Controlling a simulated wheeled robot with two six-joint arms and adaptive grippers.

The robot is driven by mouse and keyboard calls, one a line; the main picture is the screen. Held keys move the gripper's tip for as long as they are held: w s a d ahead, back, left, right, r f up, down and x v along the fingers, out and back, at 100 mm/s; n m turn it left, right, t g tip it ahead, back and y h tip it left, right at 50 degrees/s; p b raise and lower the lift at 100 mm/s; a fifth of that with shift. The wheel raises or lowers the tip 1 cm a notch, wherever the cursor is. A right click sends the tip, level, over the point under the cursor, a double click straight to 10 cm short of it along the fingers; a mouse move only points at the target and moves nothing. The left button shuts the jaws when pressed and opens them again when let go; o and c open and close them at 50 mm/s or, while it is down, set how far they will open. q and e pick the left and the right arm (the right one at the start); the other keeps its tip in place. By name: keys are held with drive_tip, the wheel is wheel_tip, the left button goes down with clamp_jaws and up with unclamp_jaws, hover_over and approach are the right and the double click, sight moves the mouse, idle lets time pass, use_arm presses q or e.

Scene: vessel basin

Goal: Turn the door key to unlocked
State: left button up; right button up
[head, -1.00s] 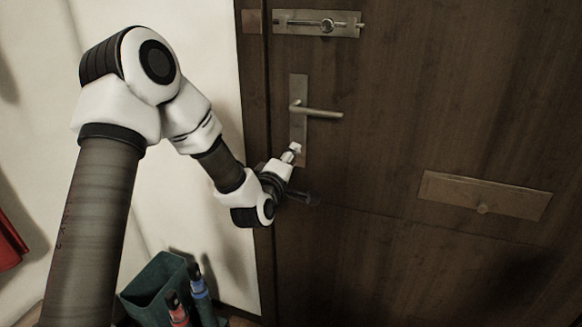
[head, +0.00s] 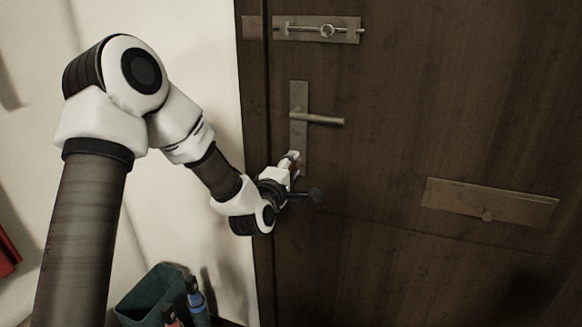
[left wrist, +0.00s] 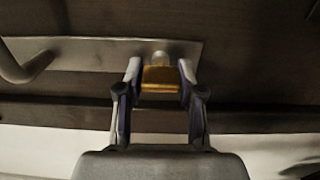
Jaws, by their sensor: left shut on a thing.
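The door key shows in the left wrist view as a gold-brown, flat bow (left wrist: 160,79) close against the metal lock plate (left wrist: 110,51). My left gripper (left wrist: 160,74) is shut on it, with one finger on each side. In the head view, my left gripper (head: 292,158) is at the lower end of the lock plate (head: 299,98), below the lever handle (head: 322,119). The key is mostly hidden there by the gripper. The keyhole itself is covered by the key. My right gripper is not in view.
The brown door (head: 430,110) carries a bolt (head: 318,29) above the handle and a plate with a knob (head: 490,202) at lower right. A green bin (head: 152,296) holding umbrella-like items (head: 196,300) stands at lower left. A white wall is left of the door.

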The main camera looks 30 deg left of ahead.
use_arm(q)
drive_tip(key=o, duration=1.2)
drive_tip(key=shift+c, duration=0.2)
drive_tip(key=v, duration=0.7)
drive_tip(key=shift+s, duration=0.2)
